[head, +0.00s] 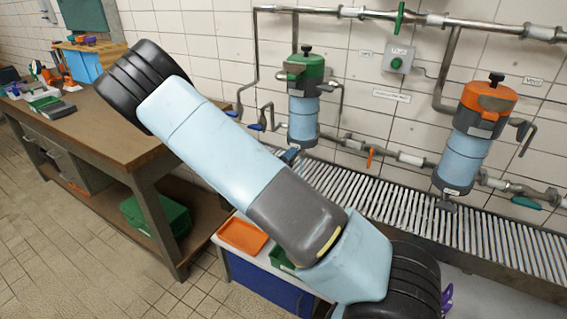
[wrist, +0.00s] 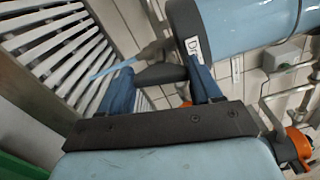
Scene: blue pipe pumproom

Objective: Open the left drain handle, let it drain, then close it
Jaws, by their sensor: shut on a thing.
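The left filter housing (head: 303,118), light blue with a green cap, hangs on the tiled wall above the slatted grate; its lower end also shows in the wrist view (wrist: 245,22). The left drain handle (wrist: 160,74), dark, sits at that lower end beside a partly covered label starting "Dr". My gripper (wrist: 158,80) is shut on this handle, a dark blue finger on each side. A thin light-blue streak (wrist: 108,71), looking like water, runs from the grey outlet towards the grate. In the head view my forearm hides most of the gripper; a small blue part shows below the housing.
The slatted grate (head: 400,205) runs along the wall below. The right filter housing (head: 467,155) has an orange cap. Pipes with an orange valve lever (head: 370,157) cross between them. A wooden bench (head: 95,115) stands left, and an orange tray (head: 242,236) lies below my arm.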

